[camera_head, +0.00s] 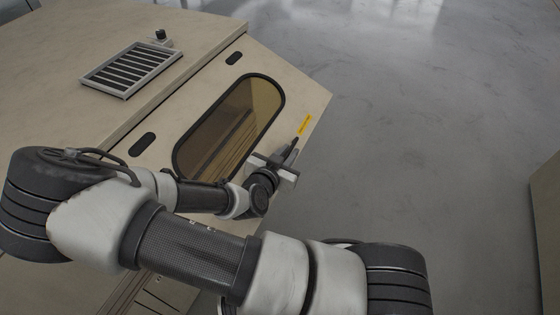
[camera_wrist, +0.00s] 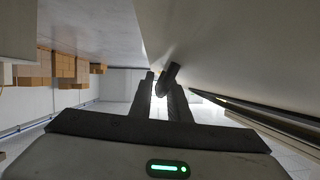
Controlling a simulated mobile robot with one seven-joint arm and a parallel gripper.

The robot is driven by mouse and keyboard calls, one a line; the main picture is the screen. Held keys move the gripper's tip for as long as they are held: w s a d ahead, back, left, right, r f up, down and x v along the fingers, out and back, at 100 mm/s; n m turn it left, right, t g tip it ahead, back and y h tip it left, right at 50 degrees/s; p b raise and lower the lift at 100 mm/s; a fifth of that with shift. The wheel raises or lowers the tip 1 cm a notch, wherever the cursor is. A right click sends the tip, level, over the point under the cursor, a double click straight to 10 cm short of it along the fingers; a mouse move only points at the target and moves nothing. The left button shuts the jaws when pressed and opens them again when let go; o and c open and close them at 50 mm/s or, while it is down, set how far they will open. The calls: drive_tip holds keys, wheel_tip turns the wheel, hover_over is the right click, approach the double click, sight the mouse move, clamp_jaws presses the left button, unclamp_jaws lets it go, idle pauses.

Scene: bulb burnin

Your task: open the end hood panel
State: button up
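The end hood panel (camera_head: 300,98) is the sloping beige end face of the machine, with a long amber window in a dark frame and a yellow label. It appears closed against the body. A dark bar handle (camera_head: 291,149) stands on it below the label. My gripper (camera_head: 283,158) is at this handle, partly hiding it. In the wrist view the handle (camera_wrist: 168,76) lies tilted between my two dark fingertips, which stand only a narrow gap apart, and the gripper looks shut on it. The panel surface (camera_wrist: 245,50) runs close along the right there.
The machine's top (camera_head: 60,45) carries a slatted vent (camera_head: 131,69) and a small dark knob (camera_head: 161,36). Open grey floor (camera_head: 420,130) lies to the right. A beige block (camera_head: 546,225) stands at the right edge. Stacked brown boxes (camera_wrist: 62,66) show far off in the wrist view.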

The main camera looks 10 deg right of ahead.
drive_tip(key=v, duration=1.6)
drive_tip(key=shift+s+a, duration=0.15)
drive_tip(key=shift+s, duration=0.05)
drive_tip(key=shift+s+a+r, duration=0.15)
drive_tip(key=shift+s+r, duration=0.05)
drive_tip(key=shift+s, duration=0.05)
drive_tip(key=shift+s+r, duration=0.1)
